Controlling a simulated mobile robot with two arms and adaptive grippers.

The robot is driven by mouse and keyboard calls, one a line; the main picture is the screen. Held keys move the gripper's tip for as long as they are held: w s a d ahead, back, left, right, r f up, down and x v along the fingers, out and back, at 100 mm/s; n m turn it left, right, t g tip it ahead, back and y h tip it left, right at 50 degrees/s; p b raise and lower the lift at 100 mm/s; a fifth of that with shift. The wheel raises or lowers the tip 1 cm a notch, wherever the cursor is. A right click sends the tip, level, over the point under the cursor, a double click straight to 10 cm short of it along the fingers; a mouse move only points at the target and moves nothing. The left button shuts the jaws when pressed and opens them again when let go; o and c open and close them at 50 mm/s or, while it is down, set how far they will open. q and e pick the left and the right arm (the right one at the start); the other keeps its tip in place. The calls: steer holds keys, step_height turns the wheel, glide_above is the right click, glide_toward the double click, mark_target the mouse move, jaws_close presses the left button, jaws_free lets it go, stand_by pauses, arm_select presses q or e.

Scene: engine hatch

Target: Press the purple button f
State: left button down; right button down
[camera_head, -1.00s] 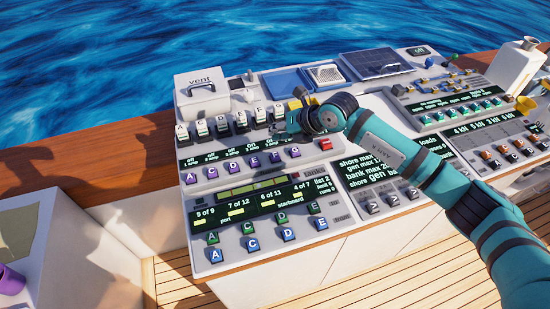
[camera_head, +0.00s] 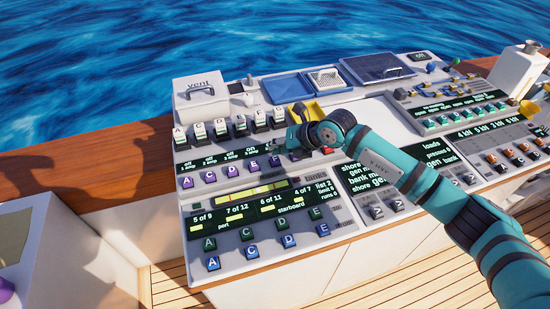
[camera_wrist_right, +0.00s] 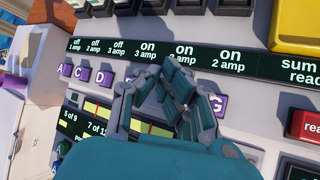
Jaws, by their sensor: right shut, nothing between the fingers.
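The control panel has a row of purple lettered buttons. In the head view A (camera_head: 187,182), C (camera_head: 208,177), D (camera_head: 228,170) and E (camera_head: 250,165) show. The purple button f (camera_head: 274,160) is at the row's right part, beside my right gripper (camera_head: 287,147); its letter is hard to read. In the wrist view G (camera_wrist_right: 218,104) shows right of the fingers, and the fingers cover the place between E and G. My right gripper (camera_wrist_right: 160,75) is shut and empty, close over the row; contact cannot be told. My left gripper is not in view.
Black-and-white switches (camera_head: 220,128) stand behind a dark display strip (camera_head: 215,161). A red button (camera_wrist_right: 310,125) is right of the row. A yellow object (camera_wrist_right: 297,25) stands farther back. Blue and green keys (camera_head: 252,252) lie nearer the front edge.

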mark_target(277, 157)
steer(key=shift+f, duration=0.15)
stand_by(0.7)
steer(key=shift+f+b, duration=0.25)
steer(key=shift+b, duration=0.1)
steer(key=shift+f+b, duration=0.6)
steer(key=shift+f, duration=0.3)
stand_by(0.7)
steer(key=shift+r, duration=0.1)
steer(key=shift+r+p, duration=0.9)
steer(key=shift+r, duration=0.3)
step_height(277, 157, up, 5)
steer(key=p, duration=0.3)
